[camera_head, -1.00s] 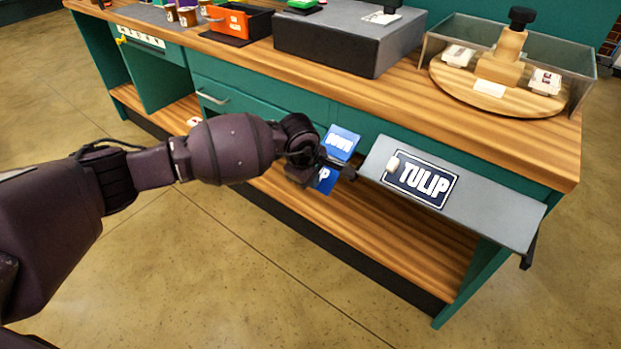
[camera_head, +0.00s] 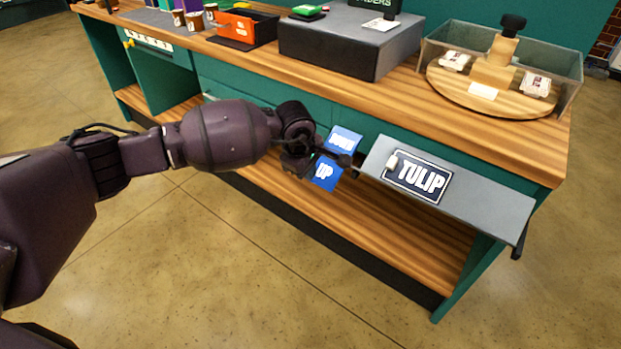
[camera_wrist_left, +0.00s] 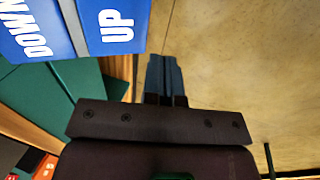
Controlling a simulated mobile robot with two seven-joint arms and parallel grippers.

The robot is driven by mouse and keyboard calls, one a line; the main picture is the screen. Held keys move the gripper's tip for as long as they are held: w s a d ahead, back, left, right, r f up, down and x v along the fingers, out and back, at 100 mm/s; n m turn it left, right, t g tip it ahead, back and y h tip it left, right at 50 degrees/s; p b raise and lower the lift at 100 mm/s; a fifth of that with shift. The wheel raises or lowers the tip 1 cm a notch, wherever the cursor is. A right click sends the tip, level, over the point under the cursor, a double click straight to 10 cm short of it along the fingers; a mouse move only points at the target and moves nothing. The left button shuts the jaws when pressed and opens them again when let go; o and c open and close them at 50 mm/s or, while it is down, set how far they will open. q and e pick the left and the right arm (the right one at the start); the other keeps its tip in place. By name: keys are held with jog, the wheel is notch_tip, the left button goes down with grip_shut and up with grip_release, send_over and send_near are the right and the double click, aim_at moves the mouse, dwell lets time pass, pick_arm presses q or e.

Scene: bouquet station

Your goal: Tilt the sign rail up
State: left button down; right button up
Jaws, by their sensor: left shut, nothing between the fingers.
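The sign rail (camera_head: 480,205) is a grey sloping panel along the bench's front edge at the right of the head view. My left gripper (camera_head: 335,160) is at these labels, left of the rail. Its fingers (camera_wrist_left: 164,75) are shut and empty, beside the UP label in the wrist view. Contact cannot be told. My right gripper is out of view.
The wooden bench top (camera_head: 480,140) carries a grey box (camera_head: 345,50), an orange bin (camera_head: 247,24) and a round wooden stand (camera_head: 495,92) within a clear-walled enclosure. A lower wooden shelf (camera_head: 400,250) runs beneath. The floor in front is clear.

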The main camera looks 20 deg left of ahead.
pick_arm(q)
jog(key=s+a+r+p, duration=0.1)
jog(key=s+r, duration=0.3)
jog(key=r, duration=0.2)
jog(key=shift+a+r, duration=0.3)
